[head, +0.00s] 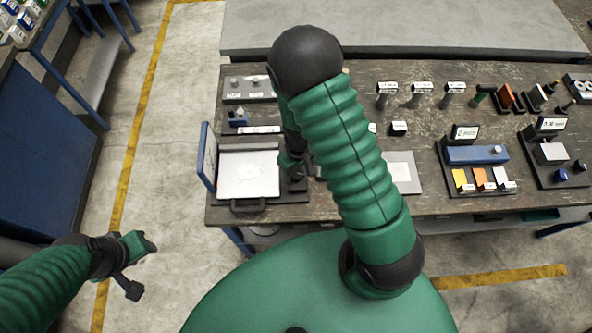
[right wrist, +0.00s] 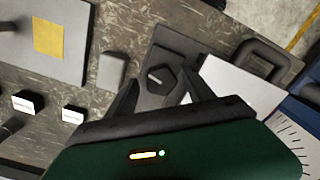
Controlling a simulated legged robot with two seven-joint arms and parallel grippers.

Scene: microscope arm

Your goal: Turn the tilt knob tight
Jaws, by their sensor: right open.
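A dark knob (right wrist: 160,77) with a raised, faceted top sits on a dark block (right wrist: 170,62) in the right wrist view. My right gripper (right wrist: 158,90) is open, its two black fingers on either side of the knob's near edge. I cannot tell whether they touch it. In the head view the right gripper (head: 292,163) is at the right side of the white-topped device (head: 248,174), and the knob there is mostly hidden by the gripper and arm. My left gripper (head: 133,258) hangs over the floor at the left, away from the table; its jaw state is unclear.
The device has a front handle (head: 249,206) and an upright blue panel (head: 207,157) at its left. A grey plate (head: 402,172) lies to the right, partly behind my arm. A coloured-sample tray (head: 480,190) and small labelled parts fill the right of the table (head: 330,213).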

